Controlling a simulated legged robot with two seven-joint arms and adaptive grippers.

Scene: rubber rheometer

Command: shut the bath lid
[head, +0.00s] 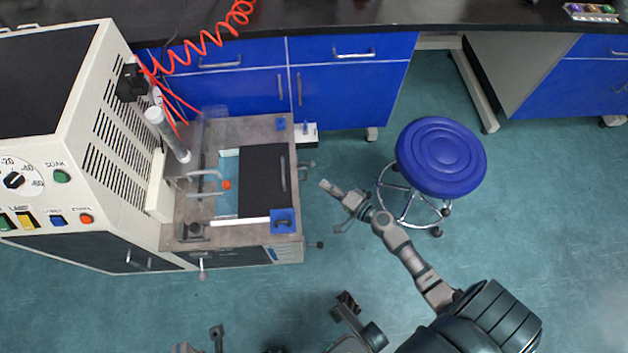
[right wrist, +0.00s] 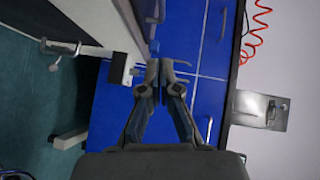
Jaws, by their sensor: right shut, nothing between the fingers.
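The bath (head: 215,130) is a grey metal-topped box joined to the cream machine at the left in the head view. Its black lid (head: 262,182), with a bar handle (head: 283,173), covers the right part of the opening. A strip of pale blue bath interior (head: 229,165) shows uncovered at the left, with an orange thing (head: 227,185) in it. My right gripper (head: 325,186) is shut and empty, to the right of the bath and apart from the lid. Its fingertips (right wrist: 159,66) are together in the right wrist view. Dark arm parts show at the bottom edge; the left gripper's jaws are unclear.
The cream machine (head: 75,150) fills the left. Blue cabinets (head: 345,85) stand along the back. A round blue stool (head: 441,157) stands right of my right gripper. A red coiled hose (head: 205,42) hangs above the bath. Floor in front is mostly clear.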

